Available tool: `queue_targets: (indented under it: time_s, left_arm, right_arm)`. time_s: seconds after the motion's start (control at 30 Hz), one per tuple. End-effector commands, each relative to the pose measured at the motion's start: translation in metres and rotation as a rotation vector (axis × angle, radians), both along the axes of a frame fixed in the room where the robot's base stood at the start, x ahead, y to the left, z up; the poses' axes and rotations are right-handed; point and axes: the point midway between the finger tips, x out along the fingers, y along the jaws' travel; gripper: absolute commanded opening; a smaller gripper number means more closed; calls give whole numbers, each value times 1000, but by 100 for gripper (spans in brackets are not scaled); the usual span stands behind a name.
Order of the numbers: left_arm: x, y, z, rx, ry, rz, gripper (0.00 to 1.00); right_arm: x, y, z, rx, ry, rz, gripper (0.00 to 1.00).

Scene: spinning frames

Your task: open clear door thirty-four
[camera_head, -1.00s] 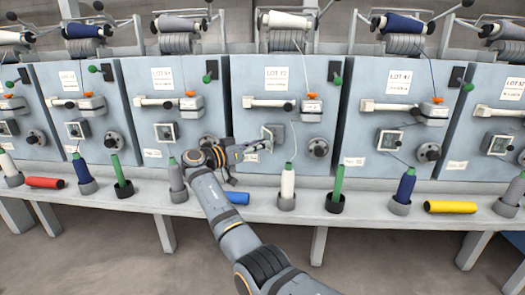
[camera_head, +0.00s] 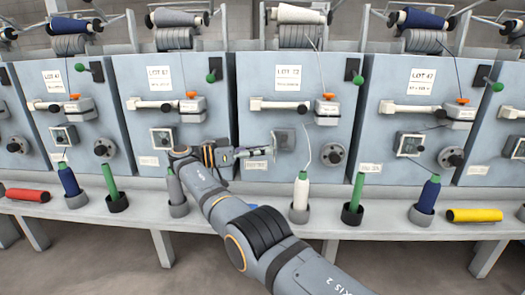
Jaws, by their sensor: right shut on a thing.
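The middle blue-grey machine, with the sign LOT 72 (camera_head: 289,77), has a small square window box (camera_head: 284,141) low on its front. A thin clear door (camera_head: 273,143) shows at the left side of this box, standing out at an angle from it. My right gripper (camera_head: 266,152) reaches in from the left and is shut on the door's edge. The fingertips are small and partly blend with the panel. A small number label (camera_head: 257,166) sits just below the gripper; I cannot read it surely. My left gripper is not in view.
A white bobbin (camera_head: 301,193) and a green one (camera_head: 354,195) stand in cups on the ledge (camera_head: 330,219) below. Grey, blue and green bobbins stand along it too. A yellow roll (camera_head: 473,215) and a red roll (camera_head: 27,194) lie flat. A round knob (camera_head: 333,154) is right of the box.

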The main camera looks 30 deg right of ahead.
Motion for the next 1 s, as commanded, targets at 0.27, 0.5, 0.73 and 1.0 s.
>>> queue_targets:
  time_s: [0.27,0.5,0.73,1.0]
  left_arm:
    - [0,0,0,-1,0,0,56]
    - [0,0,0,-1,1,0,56]
    - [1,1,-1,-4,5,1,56]
    - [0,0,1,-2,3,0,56]
  right_arm:
    - [0,0,0,1,0,0,19]
    - [0,0,0,1,0,0,41]
    - [0,0,0,0,0,0,41]
    - [3,-7,-1,2,0,19,41]
